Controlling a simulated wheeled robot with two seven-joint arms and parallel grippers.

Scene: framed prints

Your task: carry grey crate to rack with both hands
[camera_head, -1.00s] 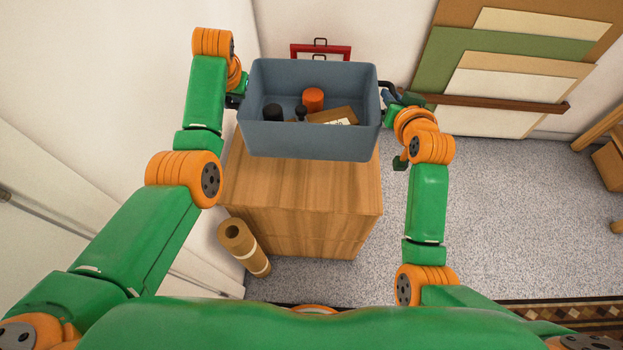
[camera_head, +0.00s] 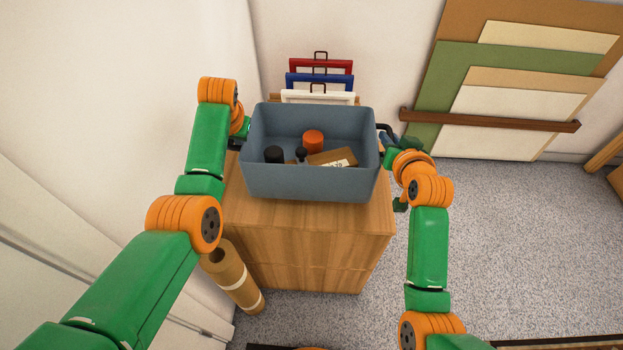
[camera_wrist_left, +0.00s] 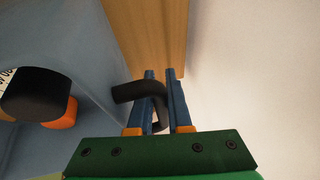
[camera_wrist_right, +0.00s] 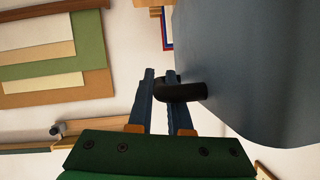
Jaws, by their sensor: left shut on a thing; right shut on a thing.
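The grey crate (camera_head: 310,184) is level over the wooden cabinet (camera_head: 300,250) in the head view. It holds an orange cylinder (camera_head: 313,140), a black round item (camera_head: 273,154), a small dark item (camera_head: 301,154) and a brown labelled piece (camera_head: 333,158). My left gripper (camera_wrist_left: 162,74) is shut on the crate's black left handle (camera_wrist_left: 138,91). My right gripper (camera_wrist_right: 158,76) is shut on the black right handle (camera_wrist_right: 182,92). I cannot tell whether the crate's underside touches the cabinet top. I cannot pick out the rack for certain.
Red (camera_head: 321,67), blue (camera_head: 320,81) and white (camera_head: 318,97) frames stand behind the crate. Flat boards (camera_head: 520,95) lean on the wall at right behind a wooden rail (camera_head: 490,120). A brown roll (camera_head: 233,277) stands left of the cabinet. Speckled floor (camera_head: 510,230) is open at right.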

